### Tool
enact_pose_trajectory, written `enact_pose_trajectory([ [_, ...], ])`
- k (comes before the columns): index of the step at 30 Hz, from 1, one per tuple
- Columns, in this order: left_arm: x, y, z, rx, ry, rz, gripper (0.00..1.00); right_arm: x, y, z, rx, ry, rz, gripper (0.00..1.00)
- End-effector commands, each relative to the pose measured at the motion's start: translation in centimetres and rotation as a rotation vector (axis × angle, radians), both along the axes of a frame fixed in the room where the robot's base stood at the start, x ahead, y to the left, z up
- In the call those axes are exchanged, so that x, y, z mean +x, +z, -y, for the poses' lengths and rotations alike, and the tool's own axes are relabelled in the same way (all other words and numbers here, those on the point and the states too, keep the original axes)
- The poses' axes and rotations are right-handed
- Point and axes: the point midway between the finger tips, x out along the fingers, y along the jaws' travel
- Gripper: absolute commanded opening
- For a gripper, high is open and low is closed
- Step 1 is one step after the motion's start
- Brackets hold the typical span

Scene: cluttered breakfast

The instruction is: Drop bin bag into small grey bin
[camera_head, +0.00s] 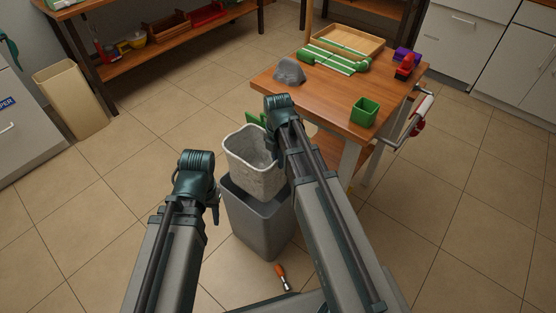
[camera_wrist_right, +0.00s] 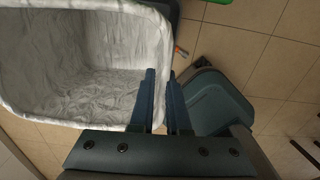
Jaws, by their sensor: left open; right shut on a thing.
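The bin bag (camera_head: 250,160) is pale grey-white, crinkled and wide open at the top. In the head view it is upright over the small grey bin (camera_head: 258,222), its lower end overlapping the bin's rim; I cannot tell how far it is inside. My right gripper (camera_head: 276,122) is at the bag's right side. In the right wrist view the gripper (camera_wrist_right: 166,90) is shut on the rim of the bag (camera_wrist_right: 75,65). My left gripper (camera_head: 215,200) is open and empty, just left of the bin. The bin's inside is mostly hidden by the bag.
A wooden table (camera_head: 330,105) stands close behind the bin, with a grey lump (camera_head: 289,71), a green cup (camera_head: 364,112) and a wooden tray (camera_head: 348,40). An orange-handled tool (camera_head: 281,274) lies on the floor in front. A tall beige bin (camera_head: 72,100) stands far left. Floor at left is clear.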

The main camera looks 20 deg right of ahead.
Motion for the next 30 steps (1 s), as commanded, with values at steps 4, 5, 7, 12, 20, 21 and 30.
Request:
enact_pose_trajectory([
  [4, 0.0, 0.0, 0.0, 0.000, 0.000, 0.000, 0.45, 0.0, 0.0, 0.0, 0.000, 0.000, 0.000, 0.00],
  [5, 0.0, 0.0, 0.0, 0.000, 0.000, 0.000, 0.45, 0.0, 0.0, 0.0, 0.000, 0.000, 0.000, 0.00],
  [7, 0.0, 0.0, 0.0, 0.000, 0.000, 0.000, 0.45, 0.0, 0.0, 0.0, 0.000, 0.000, 0.000, 0.00],
  [12, 0.0, 0.0, 0.0, 0.000, 0.000, 0.000, 0.45, 0.0, 0.0, 0.0, 0.000, 0.000, 0.000, 0.38],
  [20, 0.0, 0.0, 0.0, 0.000, 0.000, 0.000, 0.45, 0.0, 0.0, 0.0, 0.000, 0.000, 0.000, 0.49],
  [21, 0.0, 0.0, 0.0, 0.000, 0.000, 0.000, 0.45, 0.0, 0.0, 0.0, 0.000, 0.000, 0.000, 0.49],
  [30, 0.0, 1.3, 0.0, 0.000, 0.000, 0.000, 0.45, 0.0, 1.3, 0.0, 0.000, 0.000, 0.000, 0.49],
])
